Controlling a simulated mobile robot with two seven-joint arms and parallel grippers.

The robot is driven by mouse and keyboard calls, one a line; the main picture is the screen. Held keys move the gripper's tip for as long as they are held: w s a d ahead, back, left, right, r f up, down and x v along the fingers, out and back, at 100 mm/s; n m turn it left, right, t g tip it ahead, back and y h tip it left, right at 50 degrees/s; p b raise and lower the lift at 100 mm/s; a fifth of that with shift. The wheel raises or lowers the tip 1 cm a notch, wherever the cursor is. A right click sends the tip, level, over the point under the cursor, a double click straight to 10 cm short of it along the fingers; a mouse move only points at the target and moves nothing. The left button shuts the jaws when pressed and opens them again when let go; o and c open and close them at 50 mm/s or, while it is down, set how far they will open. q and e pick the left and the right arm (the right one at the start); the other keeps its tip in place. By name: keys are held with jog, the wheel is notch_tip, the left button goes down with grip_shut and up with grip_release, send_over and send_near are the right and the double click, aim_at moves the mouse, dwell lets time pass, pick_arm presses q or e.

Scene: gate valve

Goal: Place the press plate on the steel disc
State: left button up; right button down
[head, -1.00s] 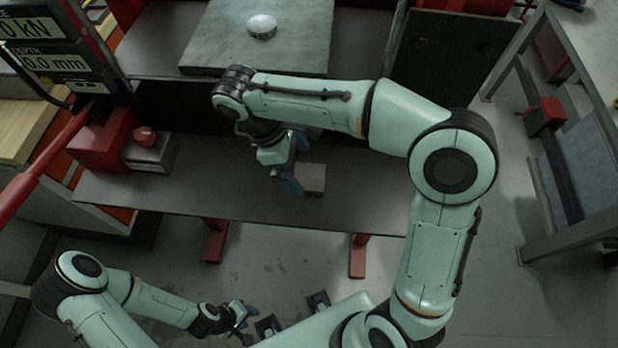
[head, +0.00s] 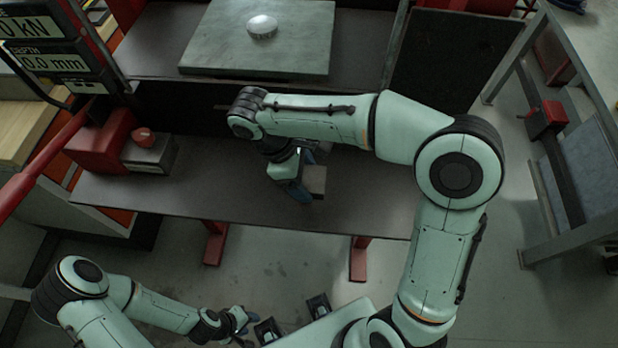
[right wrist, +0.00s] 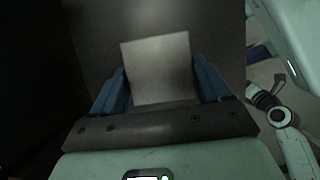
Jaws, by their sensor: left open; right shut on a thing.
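The press plate (head: 316,180) is a small grey square plate over the lower shelf in the head view. My right gripper (head: 310,171) is at it, with its blue fingers on either side. In the right wrist view the press plate (right wrist: 158,68) lies between the two fingers, and the gripper (right wrist: 163,85) is shut on it. Whether the plate is clear of the shelf I cannot tell. The steel disc (head: 262,27) is a shiny round piece on the grey-green slab at the top. My left gripper (head: 241,322) is open and empty, low at the lower left.
The slab (head: 220,50) lies on the press's upper bed. The dark lower shelf (head: 200,190) is largely bare. A red box (head: 103,143) and a block with a red knob (head: 147,155) stand at its left. A red lever (head: 45,160) crosses the left. A bench (head: 590,60) stands right.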

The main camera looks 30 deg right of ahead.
notch_tip(320, 180, up, 10)
jog(key=p, duration=0.3)
send_over(320, 180)
notch_tip(320, 180, down, 4)
jog(key=shift+f, duration=0.2)
pick_arm(q)
jog(key=shift+w+a+r, duration=0.35)
jog(key=shift+w+r, duration=0.25)
jog(key=shift+r, duration=0.3)
jog(key=shift+w+a+r, duration=0.3)
jog(key=shift+w+r, duration=0.25)
jog(key=shift+r, duration=0.3)
pick_arm(e)
jog(key=shift+w+f, duration=0.1)
jog(key=shift+f, duration=2.45)
jog(key=shift+f, duration=0.1)
jog(key=shift+f, duration=0.1)
pick_arm(q)
jog(key=shift+s+f, duration=0.1)
pick_arm(e)
grip_release()
jog(key=shift+a, duration=0.1)
